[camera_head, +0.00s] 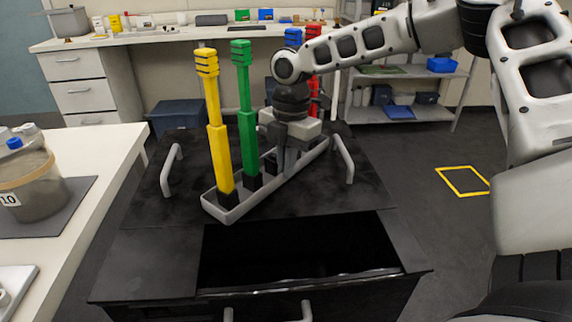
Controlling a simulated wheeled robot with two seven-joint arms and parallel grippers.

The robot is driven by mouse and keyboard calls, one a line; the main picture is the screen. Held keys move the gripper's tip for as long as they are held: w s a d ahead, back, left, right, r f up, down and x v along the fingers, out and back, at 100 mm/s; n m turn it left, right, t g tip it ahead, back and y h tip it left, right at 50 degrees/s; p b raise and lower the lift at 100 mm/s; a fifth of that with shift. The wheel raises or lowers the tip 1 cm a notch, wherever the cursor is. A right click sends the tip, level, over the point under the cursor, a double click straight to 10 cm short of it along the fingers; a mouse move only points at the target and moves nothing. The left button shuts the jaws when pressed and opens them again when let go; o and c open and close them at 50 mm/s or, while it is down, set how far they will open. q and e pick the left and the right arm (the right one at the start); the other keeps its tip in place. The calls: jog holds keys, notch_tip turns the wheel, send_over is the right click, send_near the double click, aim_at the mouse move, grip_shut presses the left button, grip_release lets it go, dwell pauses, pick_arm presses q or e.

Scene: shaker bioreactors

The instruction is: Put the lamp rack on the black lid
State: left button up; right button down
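The lamp rack is a long, narrow light-grey tray (229,201) lying diagonally in the picture, its near end at left. It holds upright lamps: yellow (217,137), green (246,118), and blue (293,38) and red (314,85) ones partly behind my arm. My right gripper (286,162) points down at the rack's middle, its fingers closed on the rack. The black lid (160,224) with two grey side handles lies beneath. The rack overlaps the lid in view; I cannot tell whether they touch. My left gripper is out of view.
A dark open recess (300,255) lies in front of the lid. A white bench (100,215) at left carries a vessel marked 10 (38,185). A back counter (185,36) and a shelf (425,112) stand behind. Yellow-marked floor (464,181) at right is clear.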

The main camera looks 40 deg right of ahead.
jog(key=c, duration=1.6)
grip_release()
jog(key=shift+f, duration=0.1)
jog(key=shift+c, duration=0.2)
notch_tip(320, 180, up, 12)
jog(key=d+p, duration=0.1)
jog(key=shift+f, duration=0.1)
